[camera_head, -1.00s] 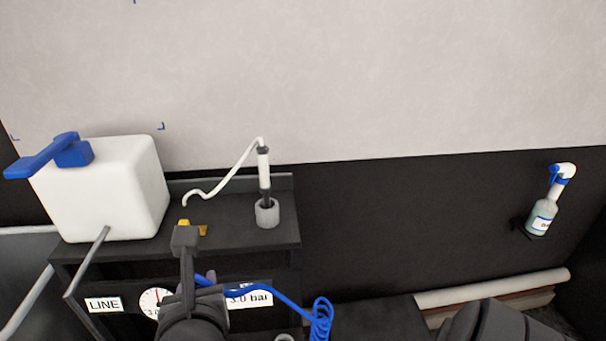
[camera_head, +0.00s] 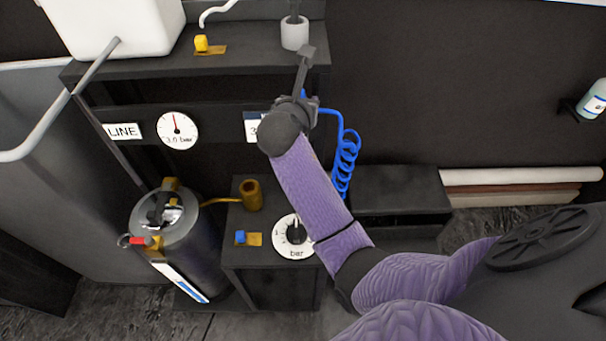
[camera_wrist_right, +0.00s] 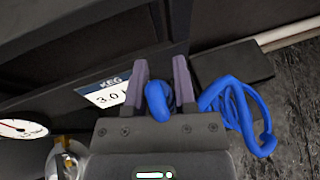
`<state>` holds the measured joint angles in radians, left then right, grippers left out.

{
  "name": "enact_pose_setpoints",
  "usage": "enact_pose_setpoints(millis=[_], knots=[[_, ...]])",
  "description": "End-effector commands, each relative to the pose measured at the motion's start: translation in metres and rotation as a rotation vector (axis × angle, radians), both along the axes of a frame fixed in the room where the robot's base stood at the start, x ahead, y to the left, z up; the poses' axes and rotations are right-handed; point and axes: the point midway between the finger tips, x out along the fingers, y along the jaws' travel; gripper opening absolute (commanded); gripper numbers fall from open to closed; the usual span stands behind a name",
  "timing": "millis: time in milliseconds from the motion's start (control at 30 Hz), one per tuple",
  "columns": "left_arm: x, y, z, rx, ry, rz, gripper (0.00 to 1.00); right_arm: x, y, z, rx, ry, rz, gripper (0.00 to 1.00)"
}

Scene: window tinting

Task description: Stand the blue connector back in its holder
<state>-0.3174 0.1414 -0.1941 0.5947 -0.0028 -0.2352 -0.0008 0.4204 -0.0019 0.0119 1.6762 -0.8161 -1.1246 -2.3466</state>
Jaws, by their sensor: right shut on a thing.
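My right gripper shows in the wrist view (camera_wrist_right: 161,68), with its two purple fingers shut on a blue connector (camera_wrist_right: 157,101). The connector sits between the fingers, and its far end is hard to make out. In the head view my right wrist hides most of the gripper, in front of the black shelf unit. A coiled blue hose (camera_head: 346,160) hangs just right of the wrist. An open brass-coloured cup (camera_head: 251,195) stands upright on the low black cabinet, below and left of the gripper, apart from it. It looks like the holder. My left gripper is out of view.
A grey cup (camera_head: 295,34) with a rod in it stands on the upper shelf. A gauge (camera_head: 177,131) is on the unit's front. A grey tank (camera_head: 170,222) and a bar dial (camera_head: 293,236) flank the brass cup. A black bench (camera_head: 400,188) is at right.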

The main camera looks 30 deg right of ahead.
Motion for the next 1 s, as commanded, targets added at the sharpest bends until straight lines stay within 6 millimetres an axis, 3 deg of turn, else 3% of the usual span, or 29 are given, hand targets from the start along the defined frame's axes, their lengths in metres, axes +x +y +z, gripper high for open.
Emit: enact_pose_setpoints(millis=[33,167,400,500,667,833,1000], knots=[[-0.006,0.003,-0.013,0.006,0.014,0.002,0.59,0.002,-0.003,-0.017,0.000,0.004,-0.006,0.00],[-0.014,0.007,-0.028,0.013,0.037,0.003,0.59,0.004,-0.007,-0.040,0.001,0.005,-0.011,0.00],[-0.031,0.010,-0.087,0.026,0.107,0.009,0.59,0.004,-0.007,-0.133,0.002,0.011,-0.012,0.00],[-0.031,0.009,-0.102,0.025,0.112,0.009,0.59,0.004,-0.006,-0.155,0.002,0.007,-0.011,0.00],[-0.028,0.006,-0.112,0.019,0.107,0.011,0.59,0.004,-0.007,-0.167,0.001,0.002,-0.010,0.00],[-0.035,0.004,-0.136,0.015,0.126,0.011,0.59,0.004,-0.006,-0.202,0.001,0.006,-0.011,0.00],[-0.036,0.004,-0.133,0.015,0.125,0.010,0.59,0.004,-0.006,-0.197,0.001,-0.001,-0.011,0.00]])
